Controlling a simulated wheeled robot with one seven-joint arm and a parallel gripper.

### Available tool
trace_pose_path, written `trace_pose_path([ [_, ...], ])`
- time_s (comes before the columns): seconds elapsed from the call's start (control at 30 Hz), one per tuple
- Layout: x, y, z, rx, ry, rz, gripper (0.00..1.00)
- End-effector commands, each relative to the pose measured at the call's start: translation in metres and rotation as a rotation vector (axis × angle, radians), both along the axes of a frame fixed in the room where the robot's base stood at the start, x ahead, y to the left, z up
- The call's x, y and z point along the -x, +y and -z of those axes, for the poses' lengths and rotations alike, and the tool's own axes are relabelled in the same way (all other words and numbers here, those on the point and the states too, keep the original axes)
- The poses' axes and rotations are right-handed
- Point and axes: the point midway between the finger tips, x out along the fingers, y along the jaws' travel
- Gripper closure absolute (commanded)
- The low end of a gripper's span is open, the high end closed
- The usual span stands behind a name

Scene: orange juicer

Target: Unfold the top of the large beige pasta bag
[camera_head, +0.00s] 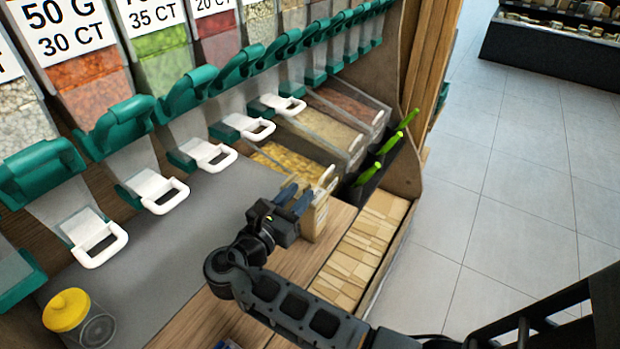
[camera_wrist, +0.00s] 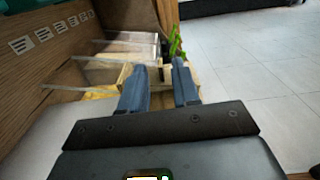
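A beige paper bag (camera_head: 317,219) stands upright on the wooden counter, beside the bin of yellow pasta. Its upper edge shows just beyond my gripper (camera_head: 295,198), whose fingers point toward it. In the wrist view, the two blue-grey fingers of my gripper (camera_wrist: 160,78) are spread apart with a gap between them. Pale beige edges of the bag (camera_wrist: 125,75) show behind and outside the fingers. My fingers hide much of the bag there. I cannot tell whether the fingertips touch the bag or reach inside its top.
Clear bins (camera_head: 325,130) and green-lidded dispensers with white handles line the wall side. A tray of folded beige bags (camera_head: 360,250) lies along the counter's right edge. Green-handled scoops (camera_head: 368,172) stand in a dark holder. A yellow-lidded jar (camera_head: 92,325) sits front left. The grey mat is mostly clear.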

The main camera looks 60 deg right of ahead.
Motion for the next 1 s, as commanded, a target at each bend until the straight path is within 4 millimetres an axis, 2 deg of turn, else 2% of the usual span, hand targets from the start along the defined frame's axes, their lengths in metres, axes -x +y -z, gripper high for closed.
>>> trace_pose_path([
  [0.1, -0.001, -0.023, -0.001, 0.000, 0.000, 0.004, 0.69],
  [0.3, -0.002, -0.048, 0.000, 0.000, -0.001, 0.002, 0.69],
  [0.5, -0.003, -0.058, 0.000, 0.000, -0.001, 0.000, 0.69],
  [0.73, -0.003, -0.058, 0.000, 0.000, -0.001, -0.001, 0.69],
  [0.77, -0.003, -0.058, 0.000, 0.000, -0.001, -0.001, 0.70],
  [1.0, -0.003, -0.058, 0.000, 0.000, -0.001, -0.001, 0.93],
])
